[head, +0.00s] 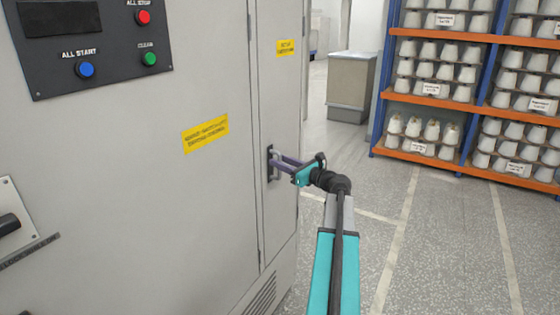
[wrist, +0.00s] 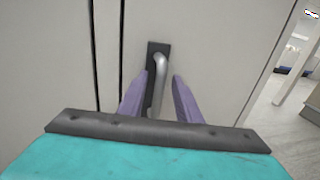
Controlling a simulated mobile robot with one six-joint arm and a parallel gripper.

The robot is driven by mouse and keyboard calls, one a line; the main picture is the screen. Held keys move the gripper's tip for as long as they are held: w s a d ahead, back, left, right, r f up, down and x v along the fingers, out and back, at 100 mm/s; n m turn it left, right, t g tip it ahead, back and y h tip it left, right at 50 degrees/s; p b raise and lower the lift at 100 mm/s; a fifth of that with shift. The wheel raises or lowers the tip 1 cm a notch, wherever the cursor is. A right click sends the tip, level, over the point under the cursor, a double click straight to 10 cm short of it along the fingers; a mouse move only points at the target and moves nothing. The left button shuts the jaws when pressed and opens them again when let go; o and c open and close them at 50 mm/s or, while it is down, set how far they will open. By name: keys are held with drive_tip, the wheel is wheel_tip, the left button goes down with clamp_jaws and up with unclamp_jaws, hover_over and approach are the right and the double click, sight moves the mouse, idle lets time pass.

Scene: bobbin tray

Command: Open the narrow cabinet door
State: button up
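The narrow cabinet door (head: 277,100) is the tall grey panel at the right end of the cabinet front, and it looks shut and flush. Its handle (wrist: 158,82) is a silver bar on a dark backing plate; in the head view it is partly hidden by my fingers. My gripper (head: 279,161) reaches the handle from the right. In the wrist view my two purple fingers (wrist: 160,92) are apart, with the handle between them. The left finger is close to the bar; I cannot tell whether it touches. A gap shows on the right.
The wide cabinet panel (head: 130,190) to the left bears a control panel (head: 95,40) with buttons. Shelves (head: 430,92) of bobbins stand at the back right, beside a grey bin-like box (head: 350,88). The speckled floor (head: 440,240) right of the cabinet is clear.

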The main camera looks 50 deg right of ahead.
drive_tip(key=shift+w, duration=0.5)
